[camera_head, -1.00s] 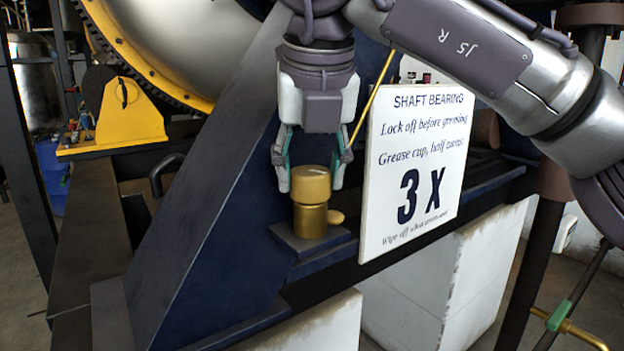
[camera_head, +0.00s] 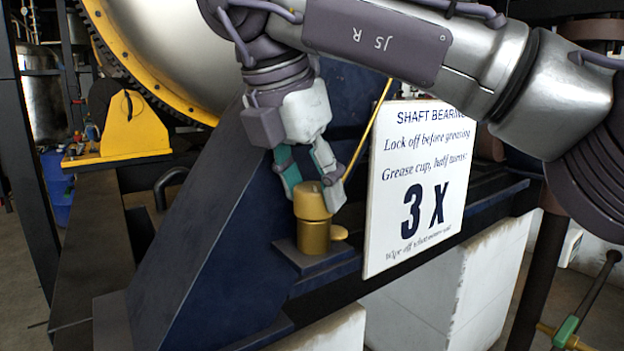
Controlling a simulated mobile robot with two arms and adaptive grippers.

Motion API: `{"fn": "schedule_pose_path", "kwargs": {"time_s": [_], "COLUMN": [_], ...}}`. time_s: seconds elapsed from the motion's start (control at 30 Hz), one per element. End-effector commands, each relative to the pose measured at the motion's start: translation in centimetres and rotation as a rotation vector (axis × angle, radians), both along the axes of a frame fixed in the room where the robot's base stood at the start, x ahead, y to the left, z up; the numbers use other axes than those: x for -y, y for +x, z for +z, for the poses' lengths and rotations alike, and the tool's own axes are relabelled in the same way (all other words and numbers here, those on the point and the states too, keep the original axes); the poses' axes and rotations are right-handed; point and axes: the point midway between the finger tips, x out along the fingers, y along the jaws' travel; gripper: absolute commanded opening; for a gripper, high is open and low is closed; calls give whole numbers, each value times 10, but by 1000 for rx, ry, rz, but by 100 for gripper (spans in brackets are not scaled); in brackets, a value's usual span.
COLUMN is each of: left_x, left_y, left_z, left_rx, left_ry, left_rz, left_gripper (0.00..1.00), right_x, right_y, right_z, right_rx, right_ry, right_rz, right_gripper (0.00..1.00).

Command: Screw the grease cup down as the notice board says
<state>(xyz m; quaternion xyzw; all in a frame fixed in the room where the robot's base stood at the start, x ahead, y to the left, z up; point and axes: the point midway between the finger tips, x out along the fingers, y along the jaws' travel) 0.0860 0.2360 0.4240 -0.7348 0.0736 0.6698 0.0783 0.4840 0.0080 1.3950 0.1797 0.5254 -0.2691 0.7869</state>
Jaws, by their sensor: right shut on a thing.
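The brass grease cup (camera_head: 312,203) stands upright on a small dark plate on the blue bearing frame, its wider cap on top of a narrower body. My right gripper (camera_head: 314,190) comes down from above, turned at an angle, and is shut on the cap, with one finger at its left rear and the other at its right. The notice board (camera_head: 418,190) stands just right of the cup. It reads "SHAFT BEARING", "Lock off before greasing", "Grease cup, half turns: 3 X", and a small bottom line about wiping off. My left gripper is not in view.
A thin yellow rod (camera_head: 366,133) rises between the gripper and the board. A sloping dark blue beam (camera_head: 215,215) lies left of the cup. A yellow bracket (camera_head: 133,125) and a large yellow-rimmed drum (camera_head: 165,45) are further left. White blocks (camera_head: 430,285) stand below.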

Motion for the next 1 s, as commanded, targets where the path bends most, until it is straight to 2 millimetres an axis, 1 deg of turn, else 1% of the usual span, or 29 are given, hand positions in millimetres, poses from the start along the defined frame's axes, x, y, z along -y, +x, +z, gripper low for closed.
{"fn": "schedule_pose_path", "kwargs": {"time_s": [0.23,0.67,0.7,0.73,0.77,1.0], "left_x": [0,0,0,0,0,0], "left_y": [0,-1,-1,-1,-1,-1], "left_z": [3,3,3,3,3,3], "left_rx": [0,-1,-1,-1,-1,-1], "left_ry": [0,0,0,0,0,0], "left_rz": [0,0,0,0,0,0], "left_gripper": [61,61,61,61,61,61], "right_x": [0,0,0,0,0,0], "right_y": [0,0,0,0,0,0], "right_z": [1,1,1,1,1,0], "right_rx": [1,2,2,2,2,1], "right_ry": [2,2,2,2,2,2], "right_rz": [-61,-69,-69,-69,-69,-68], "right_gripper": [16,16,52,57,61,61]}}
